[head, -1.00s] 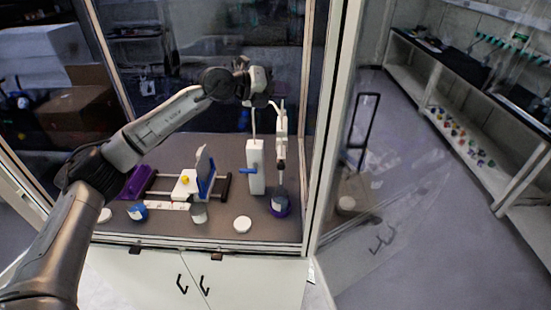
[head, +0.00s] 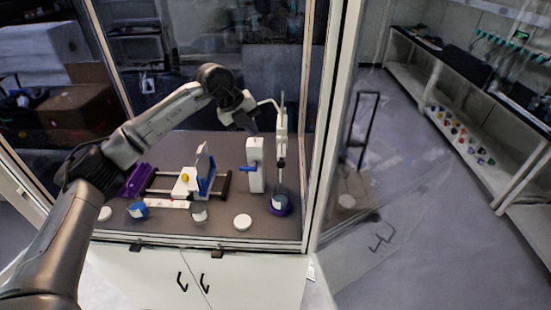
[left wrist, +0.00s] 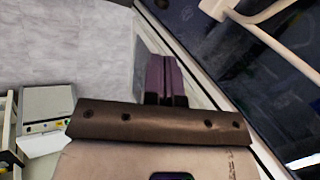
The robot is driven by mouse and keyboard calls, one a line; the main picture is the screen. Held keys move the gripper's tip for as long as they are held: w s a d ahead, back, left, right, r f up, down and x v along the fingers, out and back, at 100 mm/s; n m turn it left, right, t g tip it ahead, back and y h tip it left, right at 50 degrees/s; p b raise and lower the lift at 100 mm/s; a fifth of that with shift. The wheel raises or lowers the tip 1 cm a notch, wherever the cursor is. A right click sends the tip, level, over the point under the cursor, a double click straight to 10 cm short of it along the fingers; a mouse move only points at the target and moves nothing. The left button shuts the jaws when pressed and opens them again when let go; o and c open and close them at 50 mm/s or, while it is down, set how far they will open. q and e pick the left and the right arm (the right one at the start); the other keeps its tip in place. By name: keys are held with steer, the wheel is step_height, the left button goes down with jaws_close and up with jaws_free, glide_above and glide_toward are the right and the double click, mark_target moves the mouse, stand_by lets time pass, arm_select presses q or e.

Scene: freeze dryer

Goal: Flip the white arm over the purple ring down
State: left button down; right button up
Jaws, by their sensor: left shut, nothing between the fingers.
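My left gripper (head: 252,127) is left of the white arm, above the white block with the blue lever, apart from both. Its fingers (left wrist: 163,78) are shut together and empty. My right gripper is not in view.
A white block (head: 255,165) with a blue lever (head: 247,169) stands just left of the ring. A white and blue device (head: 200,178), a white round lid (head: 242,222) and a blue-topped jar (head: 138,211) are further left. The glass cabinet's frame post (head: 325,120) is close on the right.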

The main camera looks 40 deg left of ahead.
mark_target(278, 163)
arm_select(q)
steer(key=shift+f, duration=0.1)
steer(key=p+x, duration=0.3)
steer(key=x, duration=0.9)
steer(key=shift+w+d+f+p, duration=0.1)
steer(key=shift+w+f+p, duration=0.1)
steer(key=shift+p, duration=0.15)
steer(key=shift+w+d+f, duration=0.15)
steer(key=shift+w+f, duration=0.1)
steer(key=shift+f, duration=0.35)
steer(key=shift+f, duration=0.25)
step_height(278, 163, down, 13)
steer(key=b, duration=0.5)
steer(key=shift+s, duration=0.1)
